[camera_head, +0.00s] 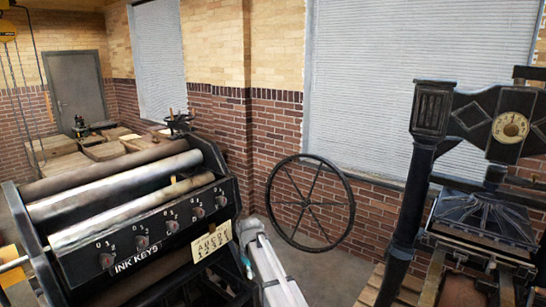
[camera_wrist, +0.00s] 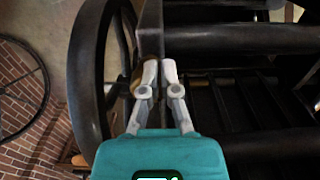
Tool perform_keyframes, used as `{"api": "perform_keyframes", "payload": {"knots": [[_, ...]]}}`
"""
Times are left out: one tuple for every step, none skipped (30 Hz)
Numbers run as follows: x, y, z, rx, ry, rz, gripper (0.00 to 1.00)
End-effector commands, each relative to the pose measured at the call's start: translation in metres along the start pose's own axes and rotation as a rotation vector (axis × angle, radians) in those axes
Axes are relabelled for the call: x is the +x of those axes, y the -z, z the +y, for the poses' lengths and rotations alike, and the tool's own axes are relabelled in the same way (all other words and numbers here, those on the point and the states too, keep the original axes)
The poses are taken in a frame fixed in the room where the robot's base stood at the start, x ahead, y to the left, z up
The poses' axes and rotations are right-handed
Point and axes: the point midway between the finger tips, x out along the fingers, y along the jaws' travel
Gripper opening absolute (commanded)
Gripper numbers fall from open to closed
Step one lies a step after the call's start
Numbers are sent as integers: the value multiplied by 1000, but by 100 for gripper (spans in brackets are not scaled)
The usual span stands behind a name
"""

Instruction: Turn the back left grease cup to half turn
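My gripper (camera_wrist: 160,72) shows in the wrist view with its teal body below and two pale fingers reaching up to a dark machine frame (camera_wrist: 151,25). The fingertips are close together with a narrow dark gap. Whether anything is held in that gap I cannot tell. A small brownish, brass-like part (camera_wrist: 137,76) shows just left of the left fingertip, partly covered by it; I cannot tell if it is a grease cup. In the head view my pale arm (camera_head: 270,272) stands right of the inking machine (camera_head: 130,215), and the gripper's fingers do not show. No grease cup is clearly visible there.
The machine has long rollers (camera_head: 115,183), numbered ink keys (camera_head: 142,242) and a paper sign (camera_head: 211,241). A spoked wheel (camera_head: 310,202) stands by the brick wall. A dark hand press (camera_head: 480,215) is at right. A black wheel rim (camera_wrist: 88,75) is close left of my fingers.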

Motion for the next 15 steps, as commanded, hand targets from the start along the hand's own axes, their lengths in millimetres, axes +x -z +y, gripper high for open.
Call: {"api": "perform_keyframes", "payload": {"knots": [[0, 2, 0, -2, 1, 4, 0], [0, 2, 0, -2, 0, 4, 0], [0, 1, -1, -2, 0, 4, 0], [0, 1, -1, -2, 0, 5, 0], [0, 0, -1, -2, 0, 4, 0], [0, -1, -2, -2, 0, 4, 0], [0, -2, -2, -2, 0, 4, 0], [0, -3, -2, -1, 0, 4, 0], [0, -4, -3, -1, 0, 4, 0], [0, -4, -3, -1, 0, 3, 0], [0, -5, -3, -1, 0, 3, 0], [0, -6, -3, -1, 0, 3, 0], [0, -6, -4, -1, 0, 3, 0], [0, -6, -4, -1, 0, 3, 0], [0, -6, -4, -1, 0, 2, 0]]}}
